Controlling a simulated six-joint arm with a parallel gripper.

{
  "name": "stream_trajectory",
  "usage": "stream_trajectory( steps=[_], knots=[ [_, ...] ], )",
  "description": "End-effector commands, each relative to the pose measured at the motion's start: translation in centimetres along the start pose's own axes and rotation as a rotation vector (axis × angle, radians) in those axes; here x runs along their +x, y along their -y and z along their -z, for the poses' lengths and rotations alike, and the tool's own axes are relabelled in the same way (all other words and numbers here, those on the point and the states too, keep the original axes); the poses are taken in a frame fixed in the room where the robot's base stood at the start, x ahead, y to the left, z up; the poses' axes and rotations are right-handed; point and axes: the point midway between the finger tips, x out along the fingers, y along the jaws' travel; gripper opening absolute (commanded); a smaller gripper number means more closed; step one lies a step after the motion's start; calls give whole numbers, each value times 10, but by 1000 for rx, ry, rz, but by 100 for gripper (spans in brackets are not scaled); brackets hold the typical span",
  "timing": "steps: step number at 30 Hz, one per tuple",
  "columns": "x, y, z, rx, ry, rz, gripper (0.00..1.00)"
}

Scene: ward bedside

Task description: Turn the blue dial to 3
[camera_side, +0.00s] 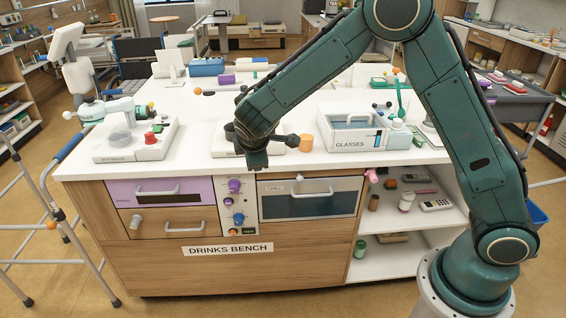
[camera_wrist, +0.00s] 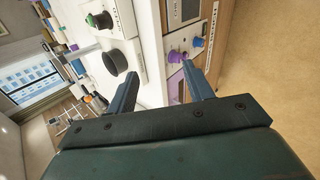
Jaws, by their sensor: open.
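The blue dial (camera_side: 239,218) is on the narrow white control panel (camera_side: 246,207) on the front of the drinks bench, below the purple knobs (camera_side: 235,186). In the wrist view the blue dial (camera_wrist: 197,42) shows beyond the tip of the right finger, apart from it. A purple knob (camera_wrist: 177,55) lies beyond the gap between the fingers. My gripper (camera_wrist: 164,72) is open and empty, with both fingers apart. In the side view my wrist hangs over the bench's front edge, above the panel; the fingers are not clear there. The dial's number marks are too small to read.
A purple drawer (camera_side: 125,191) with a handle is left of the panel, and a dark-fronted drawer (camera_side: 318,205) with a handle is right of it. A glasses tray (camera_side: 347,146) and a white machine (camera_side: 130,150) stand on the bench top. A walker (camera_side: 50,210) is at left.

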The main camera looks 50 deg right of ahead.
Motion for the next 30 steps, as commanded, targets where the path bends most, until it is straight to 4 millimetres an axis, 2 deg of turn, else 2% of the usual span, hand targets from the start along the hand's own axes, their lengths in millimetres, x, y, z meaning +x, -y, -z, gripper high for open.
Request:
stream_trajectory(
  steps=[1, 8, 15, 22, 30],
  knots=[
    [12, 7, 8, -43, 11, -12, 52],
    [54, 31, 36, -236, 53, -87, 52],
    [96, 63, 59, -448, 100, -166, 52],
    [135, 102, 76, -662, 146, -244, 52],
    [175, 152, 86, -922, 205, -339, 52]
  ],
)
